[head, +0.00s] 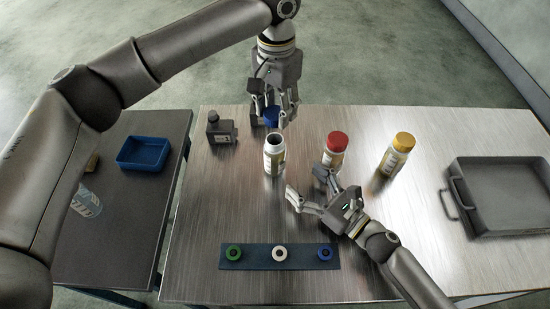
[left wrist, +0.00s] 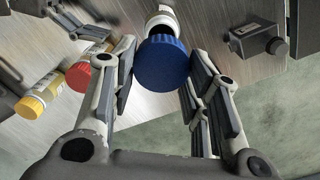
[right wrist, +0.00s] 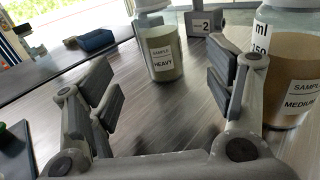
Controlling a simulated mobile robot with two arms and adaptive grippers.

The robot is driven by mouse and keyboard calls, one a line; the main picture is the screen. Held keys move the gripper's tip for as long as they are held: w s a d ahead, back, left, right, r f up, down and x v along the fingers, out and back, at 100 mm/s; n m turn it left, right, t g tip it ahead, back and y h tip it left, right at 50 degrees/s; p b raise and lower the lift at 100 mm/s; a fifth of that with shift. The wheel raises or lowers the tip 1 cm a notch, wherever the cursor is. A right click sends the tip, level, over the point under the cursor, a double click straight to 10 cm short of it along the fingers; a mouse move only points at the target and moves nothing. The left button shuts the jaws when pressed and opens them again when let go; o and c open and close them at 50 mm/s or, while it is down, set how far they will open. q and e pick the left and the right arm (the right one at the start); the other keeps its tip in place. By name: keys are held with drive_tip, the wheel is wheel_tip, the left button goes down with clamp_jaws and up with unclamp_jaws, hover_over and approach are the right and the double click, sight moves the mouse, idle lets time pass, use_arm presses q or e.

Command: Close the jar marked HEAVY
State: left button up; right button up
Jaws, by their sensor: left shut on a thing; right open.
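The jar marked HEAVY (right wrist: 163,55) stands upright on the metal table. In the head view this jar (head: 274,160) has an open, dark mouth. My left gripper (head: 276,108) is shut on a blue cap (head: 271,117) and holds it beyond the jar, apart from its mouth. In the left wrist view the cap (left wrist: 163,63) sits between the fingers, with the jar (left wrist: 160,14) partly hidden behind it. My right gripper (head: 305,181) is open and low, just right of and nearer than the jar. In the right wrist view the jar stands ahead between its fingers, not touched.
A red-capped jar (head: 336,145) stands to the right, and a yellow-capped jar (head: 398,154) farther right. A jar marked MEDIUM (right wrist: 288,80) is close to my right gripper. A small grey device (head: 220,130), a blue strip with rings (head: 256,257) and a grey tray (head: 502,232) flank them.

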sight(283, 163)
drive_tip(key=x, duration=1.1)
drive_tip(key=c, duration=1.6)
use_arm(q)
drive_tip(key=shift+f, duration=2.5)
use_arm(e)
drive_tip(key=shift+o, duration=0.2)
use_arm(q)
drive_tip(key=shift+f, duration=0.85)
drive_tip(key=shift+f, duration=0.6)
